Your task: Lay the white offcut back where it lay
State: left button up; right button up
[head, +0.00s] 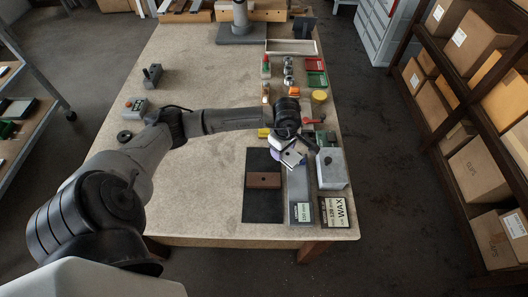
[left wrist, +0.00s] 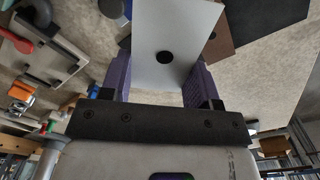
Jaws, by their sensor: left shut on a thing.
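The white offcut (left wrist: 176,28) is a flat pale piece with a dark round hole. It sits between the purple fingers of my left gripper (left wrist: 162,78), which is shut on it. In the head view the left gripper (head: 291,152) is at the right part of the table, above the far end of the grey strip labelled 150 mm (head: 299,188). The white offcut also shows there (head: 291,159), small and tilted, partly covered by the gripper. Whether it touches anything below cannot be told. My right gripper is not in view.
A brown block (head: 263,180) lies on a black mat (head: 262,208), left of the strip. A grey box (head: 331,169) and a WAX label (head: 334,212) are on the right. Small bins (head: 315,75) stand farther back. The table's left front (head: 200,205) is clear.

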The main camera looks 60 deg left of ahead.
pick_arm(q)
send_over(261, 154)
notch_tip(261, 154, down, 6)
jog(key=shift+r+p, duration=0.1)
jog(key=shift+p, duration=0.3)
jog(key=shift+a+f, duration=0.1)
jog(key=shift+f, duration=2)
jog(key=shift+f, duration=0.15)
jog(key=o, duration=1)
